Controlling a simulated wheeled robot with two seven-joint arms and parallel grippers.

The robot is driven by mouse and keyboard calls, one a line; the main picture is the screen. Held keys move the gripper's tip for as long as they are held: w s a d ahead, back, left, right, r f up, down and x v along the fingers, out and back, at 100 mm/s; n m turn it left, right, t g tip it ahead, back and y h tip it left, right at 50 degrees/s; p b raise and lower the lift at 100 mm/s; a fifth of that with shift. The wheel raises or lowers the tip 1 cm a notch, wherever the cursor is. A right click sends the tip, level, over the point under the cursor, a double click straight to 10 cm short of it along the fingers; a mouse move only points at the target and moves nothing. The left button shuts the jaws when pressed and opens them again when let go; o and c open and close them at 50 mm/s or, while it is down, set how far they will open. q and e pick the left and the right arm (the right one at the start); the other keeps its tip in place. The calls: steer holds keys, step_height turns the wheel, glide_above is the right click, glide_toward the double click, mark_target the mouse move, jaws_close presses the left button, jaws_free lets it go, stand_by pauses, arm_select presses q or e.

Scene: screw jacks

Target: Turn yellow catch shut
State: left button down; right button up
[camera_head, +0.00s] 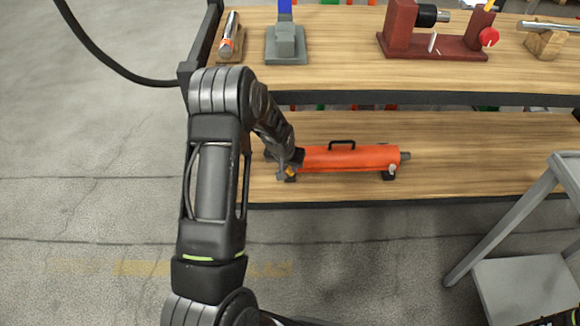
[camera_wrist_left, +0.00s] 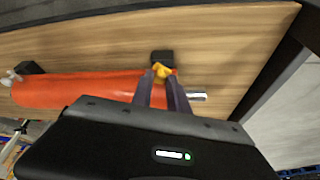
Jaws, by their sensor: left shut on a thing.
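An orange cylinder (camera_head: 350,158) with a black handle on top lies on black feet on the lower wooden shelf; it also shows in the left wrist view (camera_wrist_left: 80,90). The small yellow catch (camera_head: 291,172) is at its left end in the head view, mostly hidden by my gripper. My left gripper (camera_head: 289,166) reaches down to that end. In the left wrist view the fingers (camera_wrist_left: 160,88) are closed around the yellow catch (camera_wrist_left: 161,70), beside a black foot. The catch's exact turn angle is hard to tell. My right gripper is not in view.
The upper shelf (camera_head: 345,70) overhangs behind, bearing a grey block (camera_head: 286,45), a dark red fixture (camera_head: 430,45) and other tools. A grey stepped frame (camera_head: 520,270) stands at the front right. The lower shelf (camera_head: 480,150) is clear right of the cylinder.

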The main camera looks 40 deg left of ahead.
mark_target(288, 170)
arm_select(q)
steer(key=shift+a+m+h, duration=0.2)
steer(key=shift+m+h, duration=0.5)
steer(key=shift+m, duration=1.2)
steer(key=c, duration=1.3)
jaws_free()
steer(key=s+r, duration=0.1)
steer(key=s+r+p, duration=0.1)
steer(key=r, duration=0.1)
steer(key=shift+s, duration=0.1)
steer(key=s+p, duration=0.2)
steer(key=s, duration=0.9)
steer(key=shift+f, duration=0.15)
